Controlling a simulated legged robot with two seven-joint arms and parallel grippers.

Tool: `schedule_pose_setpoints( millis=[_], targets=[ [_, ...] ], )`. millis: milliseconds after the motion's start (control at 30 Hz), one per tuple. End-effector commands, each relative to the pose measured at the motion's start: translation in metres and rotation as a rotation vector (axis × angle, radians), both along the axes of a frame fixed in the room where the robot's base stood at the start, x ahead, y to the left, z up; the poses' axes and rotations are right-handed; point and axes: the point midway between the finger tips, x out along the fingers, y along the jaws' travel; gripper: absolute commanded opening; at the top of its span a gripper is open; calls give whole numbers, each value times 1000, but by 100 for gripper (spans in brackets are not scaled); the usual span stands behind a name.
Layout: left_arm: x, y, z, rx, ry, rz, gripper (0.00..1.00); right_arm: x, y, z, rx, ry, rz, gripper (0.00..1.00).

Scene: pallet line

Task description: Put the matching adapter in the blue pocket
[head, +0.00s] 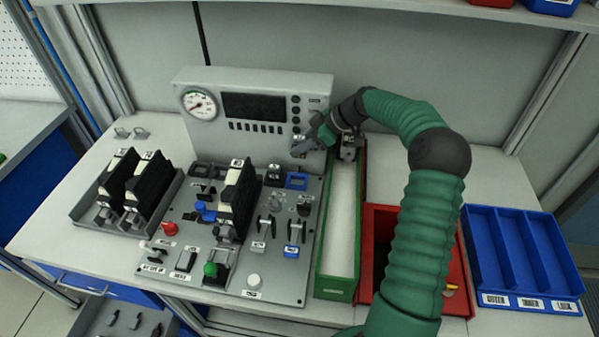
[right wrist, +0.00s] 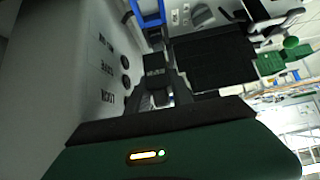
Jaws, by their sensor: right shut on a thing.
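The blue pocket (head: 297,181) is a blue square frame at the upper right of the grey panel. A blue frame (right wrist: 147,12) shows at the top of the right wrist view, beyond the fingertips. My right gripper (head: 304,147) is in front of the console's lower right, above and behind the blue pocket. It is shut on a small dark thing (right wrist: 157,85), mostly hidden between the fingers; I cannot tell its shape or label. My left gripper is not in view.
The console (head: 250,78) with a gauge and screen stands close to my right gripper. A tall black block (head: 238,200) stands on the panel. A dark tray (head: 85,210) holds black units at left. Green (head: 333,288), red (head: 459,305) and blue (head: 525,298) bins lie right.

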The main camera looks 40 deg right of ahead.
Motion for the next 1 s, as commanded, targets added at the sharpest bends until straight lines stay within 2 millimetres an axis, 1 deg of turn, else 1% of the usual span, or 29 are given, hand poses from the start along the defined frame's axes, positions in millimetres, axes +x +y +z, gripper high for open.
schedule_pose_setpoints(
  millis=[33, 300, 400, 567, 733, 800, 1000],
  targets=[
    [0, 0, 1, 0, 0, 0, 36, 0, 2, -9, 3, 2, -1, 0],
    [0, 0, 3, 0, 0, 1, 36, 0, 3, -56, 1, 1, 1, 0],
    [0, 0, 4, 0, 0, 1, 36, 0, 1, -67, 2, 0, 0, 0],
    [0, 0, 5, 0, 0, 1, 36, 0, 1, -81, 2, 1, 1, 0],
    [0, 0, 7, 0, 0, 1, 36, 1, 2, -111, 2, 1, 1, 0],
    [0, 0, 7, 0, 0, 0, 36, 1, 2, -115, -2, -1, 1, 0],
    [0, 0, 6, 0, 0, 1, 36, 1, 2, -116, -2, -1, 1, 0]
  ],
)
